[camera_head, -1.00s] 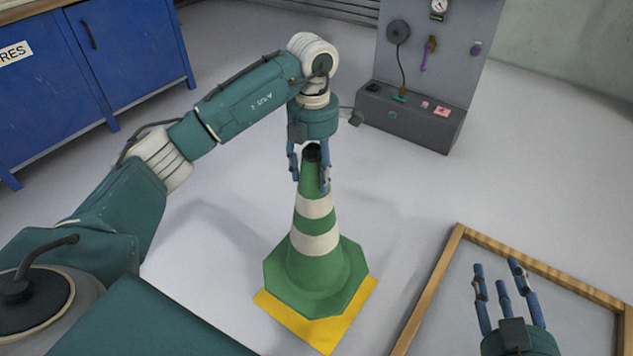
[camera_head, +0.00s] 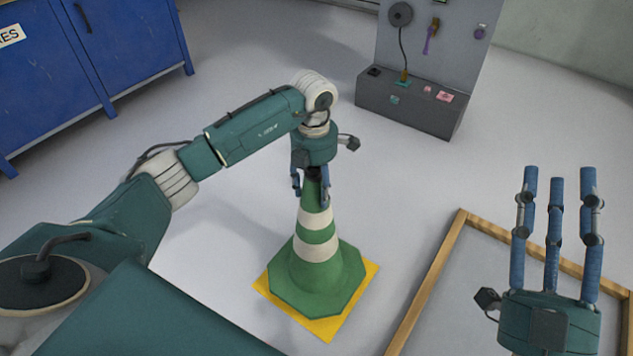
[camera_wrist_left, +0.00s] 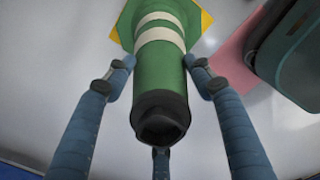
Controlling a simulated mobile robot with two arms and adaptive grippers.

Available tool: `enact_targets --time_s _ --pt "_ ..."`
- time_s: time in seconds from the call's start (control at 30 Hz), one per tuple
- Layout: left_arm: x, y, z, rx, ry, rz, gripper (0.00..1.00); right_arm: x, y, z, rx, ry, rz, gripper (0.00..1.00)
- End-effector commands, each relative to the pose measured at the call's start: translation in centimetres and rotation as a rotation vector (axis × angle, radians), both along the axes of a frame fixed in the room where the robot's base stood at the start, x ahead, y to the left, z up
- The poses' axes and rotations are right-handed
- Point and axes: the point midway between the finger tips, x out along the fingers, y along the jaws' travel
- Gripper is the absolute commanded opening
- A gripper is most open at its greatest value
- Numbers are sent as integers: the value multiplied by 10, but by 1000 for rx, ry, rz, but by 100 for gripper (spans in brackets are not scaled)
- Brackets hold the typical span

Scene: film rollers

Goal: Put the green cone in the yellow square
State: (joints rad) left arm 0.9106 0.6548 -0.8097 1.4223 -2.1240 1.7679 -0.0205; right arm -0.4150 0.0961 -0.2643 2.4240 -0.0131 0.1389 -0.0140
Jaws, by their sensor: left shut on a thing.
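The green cone (camera_head: 317,275) with white bands stands upright on or just above the yellow square (camera_head: 328,329). Yellow shows at its left, front and right; I cannot tell whether the base touches the square. My left gripper (camera_head: 311,192) is shut around the cone's narrow top from above. In the left wrist view the fingers (camera_wrist_left: 160,75) flank the green cone (camera_wrist_left: 158,65) near its dark tip, and yellow (camera_wrist_left: 203,22) shows past its base. My right gripper (camera_head: 557,185) points up at the right with its fingers spread, open and empty.
A wooden frame (camera_head: 430,275) lies on the floor at the right, under my right gripper. A grey panel with a dark box (camera_head: 408,103) stands at the back. A blue cabinet (camera_head: 130,50) stands at the back left. The pale floor around the square is clear.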

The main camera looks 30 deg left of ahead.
Motion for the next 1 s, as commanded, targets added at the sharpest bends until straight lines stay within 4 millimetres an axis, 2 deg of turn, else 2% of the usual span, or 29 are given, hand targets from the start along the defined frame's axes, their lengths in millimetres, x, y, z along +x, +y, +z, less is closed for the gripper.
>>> enact_targets --time_s 0.17,0.5,0.83,1.0 --pt "1 0 -9 -2 -5 0 0 -9 -1 11 19 -64 4 40" --pt "2 0 -35 -1 -6 0 0 -41 -5 45 77 -261 15 40" --pt "2 0 -36 -1 -6 0 0 -43 -6 47 80 -274 15 40" --pt "2 0 -38 -1 -5 0 0 -46 -15 48 94 -290 13 40"
